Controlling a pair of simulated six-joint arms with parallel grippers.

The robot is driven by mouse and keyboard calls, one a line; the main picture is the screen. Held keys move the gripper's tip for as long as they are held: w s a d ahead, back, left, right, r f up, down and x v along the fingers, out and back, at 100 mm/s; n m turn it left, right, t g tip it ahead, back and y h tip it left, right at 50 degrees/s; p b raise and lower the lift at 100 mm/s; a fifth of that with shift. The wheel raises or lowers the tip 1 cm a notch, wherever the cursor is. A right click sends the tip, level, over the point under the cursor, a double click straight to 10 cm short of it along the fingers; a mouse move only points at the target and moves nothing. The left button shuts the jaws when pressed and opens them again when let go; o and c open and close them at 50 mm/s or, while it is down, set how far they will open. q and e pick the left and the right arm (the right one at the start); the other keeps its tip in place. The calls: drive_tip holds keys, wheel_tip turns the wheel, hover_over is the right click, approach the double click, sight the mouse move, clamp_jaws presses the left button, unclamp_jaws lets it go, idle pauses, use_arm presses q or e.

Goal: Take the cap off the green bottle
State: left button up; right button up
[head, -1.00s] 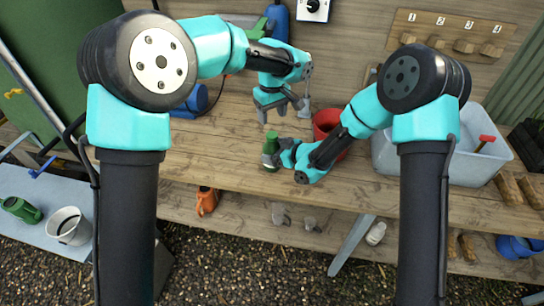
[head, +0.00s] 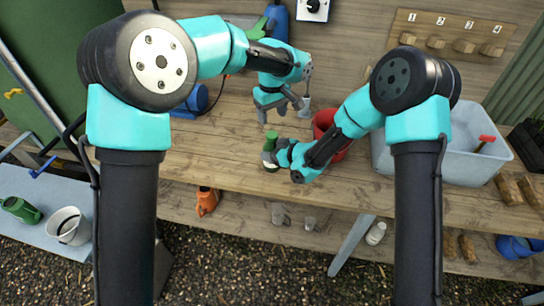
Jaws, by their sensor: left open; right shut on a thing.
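The green bottle (head: 270,156) stands upright on the wooden bench near its front edge, with its green cap (head: 271,135) on top. My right gripper (head: 275,153) is shut on the bottle's body from the right and hides part of it. My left gripper (head: 274,114) is open and empty. It points down and shows just above the bottle in the picture, apart from the cap.
A red bucket (head: 327,124) stands right of the bottle, behind my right arm. A pale grey bin (head: 468,166) with a red-handled tool is at the right. A blue object (head: 197,99) lies at the left. Bench left of the bottle (head: 215,150) is clear.

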drive_tip(key=c, duration=0.6)
use_arm(q)
drive_tip(key=shift+m, duration=0.4)
use_arm(e)
clamp_jaws()
use_arm(q)
drive_tip(key=m, duration=0.6)
drive_tip(key=shift+m, duration=0.4)
drive_tip(key=m, duration=0.3)
drive_tip(key=shift+m, duration=0.4)
drive_tip(key=m, duration=0.3)
drive_tip(key=shift+m, duration=0.4)
drive_tip(key=m, duration=0.3)
drive_tip(key=shift+m, duration=0.4)
drive_tip(key=m, duration=0.8)
drive_tip(key=shift+m, duration=0.4)
drive_tip(key=m, duration=0.3)
drive_tip(key=shift+m, duration=0.4)
